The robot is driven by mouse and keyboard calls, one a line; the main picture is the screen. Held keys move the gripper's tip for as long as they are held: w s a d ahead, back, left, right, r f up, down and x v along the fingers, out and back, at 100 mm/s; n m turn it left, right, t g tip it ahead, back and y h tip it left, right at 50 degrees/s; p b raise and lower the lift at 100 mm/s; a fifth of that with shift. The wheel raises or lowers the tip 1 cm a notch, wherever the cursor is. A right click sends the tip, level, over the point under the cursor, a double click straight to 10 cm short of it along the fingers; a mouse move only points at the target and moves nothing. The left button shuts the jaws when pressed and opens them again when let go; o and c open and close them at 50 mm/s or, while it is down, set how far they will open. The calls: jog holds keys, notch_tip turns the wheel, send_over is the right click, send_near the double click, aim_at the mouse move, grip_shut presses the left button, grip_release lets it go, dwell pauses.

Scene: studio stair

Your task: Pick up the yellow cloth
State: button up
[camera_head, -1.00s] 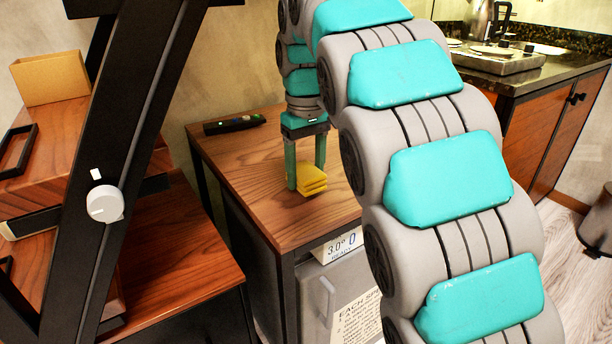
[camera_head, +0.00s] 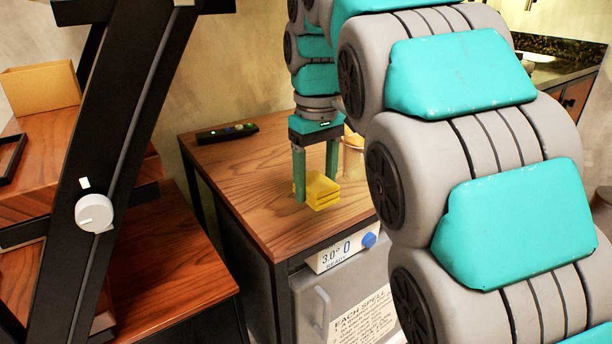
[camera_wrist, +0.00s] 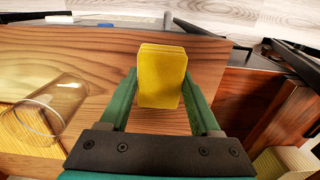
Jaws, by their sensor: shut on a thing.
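The yellow cloth (camera_head: 322,191) is a small folded stack with visible layers. It is at the wooden cabinet top (camera_head: 240,178), near its front edge. My gripper (camera_head: 316,186) points down with one finger on each side of the cloth and is shut on it. In the wrist view the cloth (camera_wrist: 162,75) sits between the green fingers, its far end reaching past the tips. I cannot tell whether its underside touches the wood.
A clear glass (camera_wrist: 55,108) stands left in the wrist view, also behind my gripper in the head view (camera_head: 354,165). A dark remote-like bar (camera_head: 228,133) lies at the back left. A black slanted frame (camera_head: 120,150) blocks the left foreground. Wood between is clear.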

jog(key=s+d+r+b, duration=0.1)
jog(key=s+d, duration=0.3)
jog(key=s, duration=0.4)
jog(key=shift+s+d, duration=0.35)
jog(key=shift+s, duration=0.05)
